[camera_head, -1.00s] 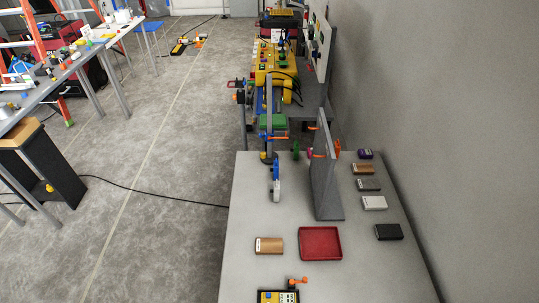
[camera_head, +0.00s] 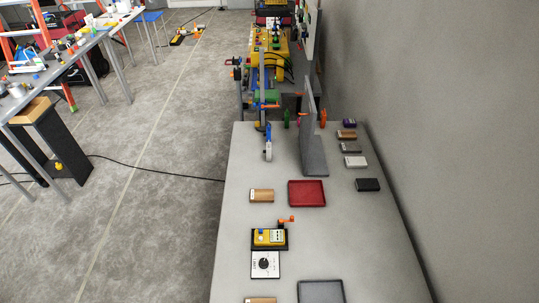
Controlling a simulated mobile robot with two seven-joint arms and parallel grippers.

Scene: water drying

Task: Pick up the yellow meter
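The yellow meter (camera_head: 270,237) sits on a black base on the grey table (camera_head: 350,235), toward the front left of the tabletop. It has a small light display and a blue spot on top. An orange crank-like part (camera_head: 286,220) stands at its back right. A white panel with a black dial (camera_head: 265,264) lies directly in front of it. Neither of my grippers is in view.
A red tray (camera_head: 307,193) and a brown box (camera_head: 262,195) lie behind the meter. A grey tray (camera_head: 321,291) is at the front edge of view. A grey upright panel (camera_head: 312,145) stands farther back. Several small boxes line the right side by the wall.

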